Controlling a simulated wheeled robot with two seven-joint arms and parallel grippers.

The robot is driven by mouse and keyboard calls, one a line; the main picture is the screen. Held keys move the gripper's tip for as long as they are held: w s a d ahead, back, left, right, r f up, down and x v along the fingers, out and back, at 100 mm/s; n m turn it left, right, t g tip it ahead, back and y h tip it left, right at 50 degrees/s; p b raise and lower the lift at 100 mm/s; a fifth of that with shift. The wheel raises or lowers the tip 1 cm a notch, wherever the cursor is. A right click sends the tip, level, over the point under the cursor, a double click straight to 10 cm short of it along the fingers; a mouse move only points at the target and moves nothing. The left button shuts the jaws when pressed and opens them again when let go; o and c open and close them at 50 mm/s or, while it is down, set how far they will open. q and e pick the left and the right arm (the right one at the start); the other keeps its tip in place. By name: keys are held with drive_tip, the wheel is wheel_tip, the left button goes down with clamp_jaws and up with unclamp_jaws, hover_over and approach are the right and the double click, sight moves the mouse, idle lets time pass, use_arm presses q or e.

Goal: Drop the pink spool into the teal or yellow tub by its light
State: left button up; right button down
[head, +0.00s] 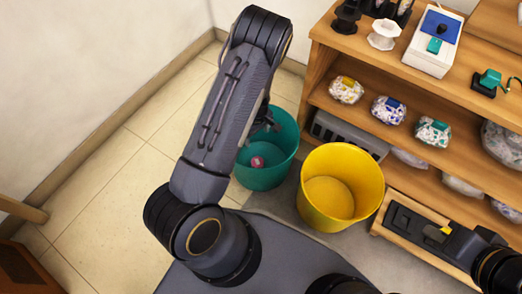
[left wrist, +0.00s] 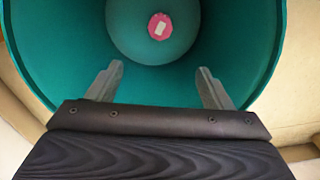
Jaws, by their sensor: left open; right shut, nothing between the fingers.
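The pink spool (head: 257,162) lies at the bottom of the teal tub (head: 283,150). In the left wrist view the spool (left wrist: 160,26) shows a pale patch on top, with the teal tub's wall (left wrist: 60,60) around it. My left gripper (head: 268,118) is over the teal tub, partly behind my arm. Its fingers (left wrist: 160,85) are spread, with nothing between them, and the spool is apart from them. The yellow tub (head: 341,188) stands right of the teal tub and looks empty. My right gripper (head: 440,234) is at the lower right, its fingertips hard to make out.
A wooden shelf unit (head: 330,60) stands at the right, with several clear bags (head: 389,110) on it. On top is a white device (head: 434,42) with a blue panel and a teal part. A dark tray (head: 405,222) lies low at right.

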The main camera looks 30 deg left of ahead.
use_arm(q)
drive_tip(key=shift+r, duration=0.15)
wheel_tip(320, 180, up, 8)
drive_tip(key=p, duration=0.3)
drive_tip(key=shift+f+p, duration=0.25)
drive_tip(key=shift+p, duration=0.05)
drive_tip(key=shift+r, duration=0.1)
